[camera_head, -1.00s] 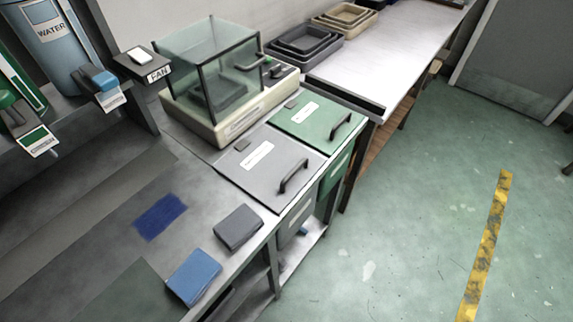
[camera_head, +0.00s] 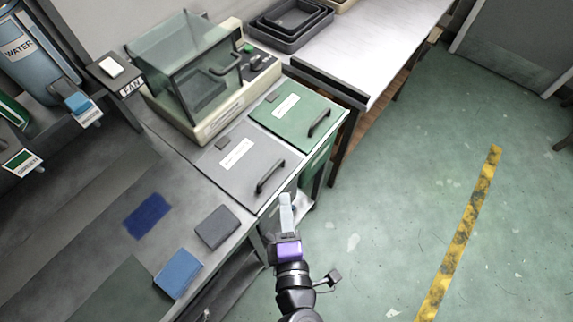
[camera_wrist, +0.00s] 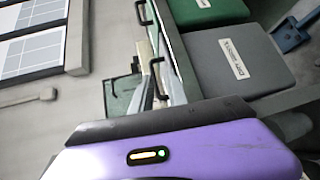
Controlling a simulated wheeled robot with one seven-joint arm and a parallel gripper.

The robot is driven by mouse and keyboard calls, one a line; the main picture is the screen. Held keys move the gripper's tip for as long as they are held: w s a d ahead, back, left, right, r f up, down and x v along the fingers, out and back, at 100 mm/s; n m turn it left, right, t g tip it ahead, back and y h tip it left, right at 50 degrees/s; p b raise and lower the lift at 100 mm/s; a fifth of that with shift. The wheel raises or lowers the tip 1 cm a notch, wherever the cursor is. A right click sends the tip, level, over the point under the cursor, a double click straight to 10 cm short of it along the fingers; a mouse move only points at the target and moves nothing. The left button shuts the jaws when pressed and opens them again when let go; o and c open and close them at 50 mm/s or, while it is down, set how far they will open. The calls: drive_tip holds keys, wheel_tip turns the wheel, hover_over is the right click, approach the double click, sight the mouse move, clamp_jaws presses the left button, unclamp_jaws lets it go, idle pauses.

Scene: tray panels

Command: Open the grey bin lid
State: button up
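The grey bin lid (camera_head: 229,170) lies flat and closed in the counter, with a pale label and a black bar handle (camera_head: 270,176) near its front edge. My gripper (camera_head: 286,202) is just in front of the counter edge, to the lower right of the handle and apart from it in the picture. Its pale fingers appear as one narrow bar, so their opening is unclear. In the wrist view, the grey bin front (camera_wrist: 237,60) carries a white label, and a black handle (camera_wrist: 158,75) shows near the middle. I see nothing held.
A green lid (camera_head: 295,112) with its own handle lies beside the grey one. A glass-hooded machine (camera_head: 190,75) stands behind the lids. A dark grey block (camera_head: 218,227) and a blue block (camera_head: 178,274) lie on the counter at left. The floor at right is clear.

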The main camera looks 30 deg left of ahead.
sight(270, 172)
drive_tip(key=a, duration=0.1)
drive_tip(key=a+r, duration=0.1)
drive_tip(key=a, duration=0.1)
drive_tip(key=shift+s+r+n, duration=0.15)
drive_tip(key=shift+s+n, duration=0.1)
drive_tip(key=shift+n, duration=0.15)
drive_tip(key=p+x, duration=0.1)
drive_tip(key=x, duration=0.5)
drive_tip(key=shift+w+a+r, duration=0.1)
drive_tip(key=shift+w+a, duration=0.05)
drive_tip(key=shift+a, duration=0.2)
drive_tip(key=shift+w+a+p, duration=0.25)
drive_tip(key=shift+w+p, duration=0.05)
drive_tip(key=shift+w, duration=0.1)
clamp_jaws()
drive_tip(key=shift+f, duration=0.2)
